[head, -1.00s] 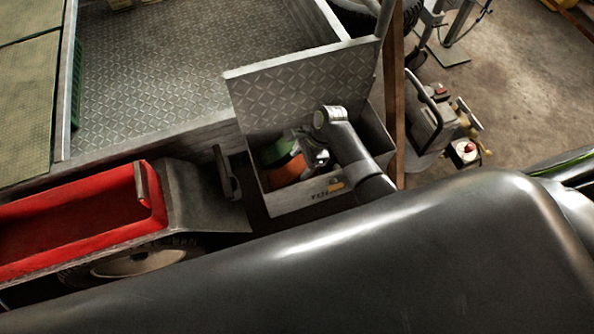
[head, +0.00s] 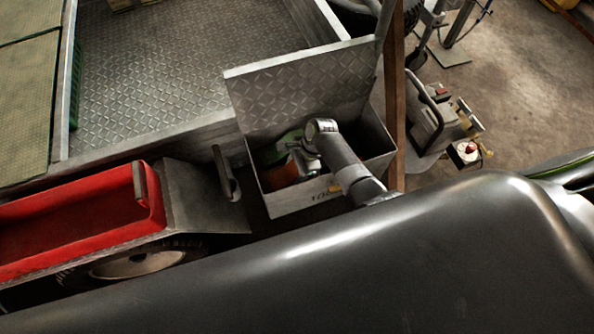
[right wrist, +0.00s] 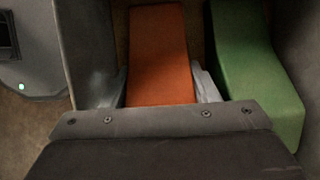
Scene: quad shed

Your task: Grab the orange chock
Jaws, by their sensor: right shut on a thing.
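The orange chock (head: 281,174) lies in the open metal box (head: 300,203), partly hidden by my right gripper (head: 303,158). In the right wrist view the orange chock (right wrist: 158,45) sits between the two fingers of my right gripper (right wrist: 162,88), one on each side. The gripper is shut on it. A green chock (head: 288,140) is beside it, farther back in the box. In the right wrist view the green chock (right wrist: 250,70) is to the right of the orange one, outside the fingers. My left gripper is not in view.
The box's treadplate lid (head: 300,85) stands open behind my right arm. A brown post (head: 398,110) rises just right of the box. A red-bodied vehicle (head: 80,215) is at left, a treadplate bed (head: 150,70) behind. A dark glossy surface (head: 330,255) fills the front.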

